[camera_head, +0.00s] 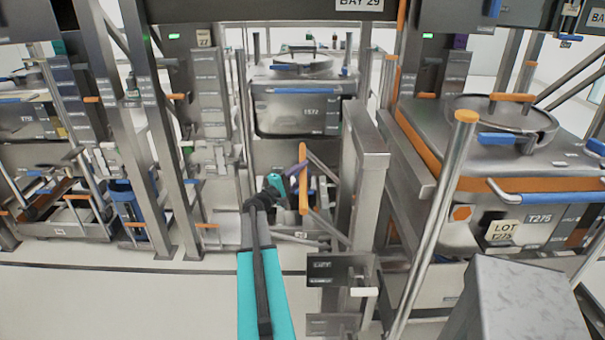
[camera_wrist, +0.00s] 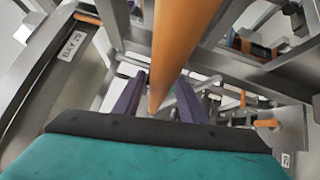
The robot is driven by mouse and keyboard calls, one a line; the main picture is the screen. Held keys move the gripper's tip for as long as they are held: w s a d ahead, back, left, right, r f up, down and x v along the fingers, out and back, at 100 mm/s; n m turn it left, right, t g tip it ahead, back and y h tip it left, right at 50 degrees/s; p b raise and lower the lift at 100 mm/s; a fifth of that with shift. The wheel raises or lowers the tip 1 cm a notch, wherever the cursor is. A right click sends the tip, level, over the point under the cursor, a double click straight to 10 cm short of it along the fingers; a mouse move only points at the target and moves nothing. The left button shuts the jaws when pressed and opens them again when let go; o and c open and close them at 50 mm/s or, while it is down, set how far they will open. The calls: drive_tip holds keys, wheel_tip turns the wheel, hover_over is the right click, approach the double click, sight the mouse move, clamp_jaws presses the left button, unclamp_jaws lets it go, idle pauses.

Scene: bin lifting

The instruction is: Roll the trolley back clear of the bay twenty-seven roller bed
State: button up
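My gripper (camera_head: 290,178) is at the end of the teal arm, low in the middle of the head view, beside an upright orange handle (camera_head: 303,185). In the wrist view the orange handle (camera_wrist: 168,60) runs down between the purple fingers of my gripper (camera_wrist: 161,80). The fingers stand apart with a gap showing around the bar, and I see no clear contact. A grey bin marked T572 (camera_head: 303,113) stands behind, above the handle's frame. A small plate ending in 27 (camera_head: 204,39) is on the post left of it. The trolley's lower frame and the roller bed are largely hidden.
A large bin marked T275 (camera_head: 478,225) with an orange rim stands close at the right, with a slanted post (camera_head: 437,215) before it. Grey uprights (camera_head: 150,130) stand at the left. The floor (camera_head: 110,295) at front left is clear.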

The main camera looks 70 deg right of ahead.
clamp_jaws()
drive_tip(key=shift+w, duration=0.1)
